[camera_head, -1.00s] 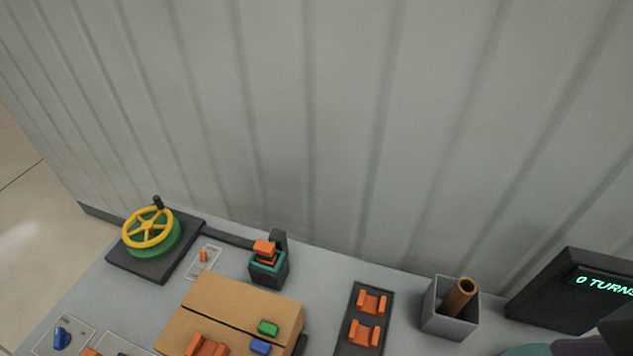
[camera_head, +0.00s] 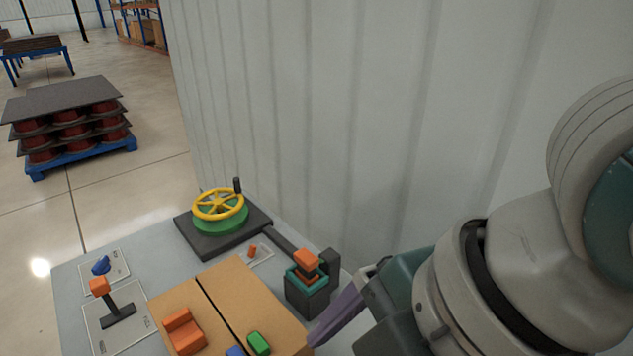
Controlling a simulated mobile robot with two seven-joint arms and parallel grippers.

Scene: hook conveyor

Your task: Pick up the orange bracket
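An orange bracket (camera_head: 183,333) lies on top of the cardboard box (camera_head: 222,290) near the bottom of the view. My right gripper (camera_head: 335,318) comes in from the right, with a purple finger pointing down and left beside the box's right edge. It is apart from the bracket, and its other finger is mostly hidden, so its opening is unclear. An orange block (camera_head: 306,260) sits on the dark and teal fixture (camera_head: 308,292) just left of this gripper. My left gripper is not in view.
A green block (camera_head: 258,343) and a partly cut-off blue block (camera_head: 235,351) lie by the bracket. A yellow handwheel (camera_head: 219,204), an orange-topped lever (camera_head: 100,287) and a blue knob (camera_head: 101,265) stand around the box. A corrugated wall (camera_head: 350,120) closes the back.

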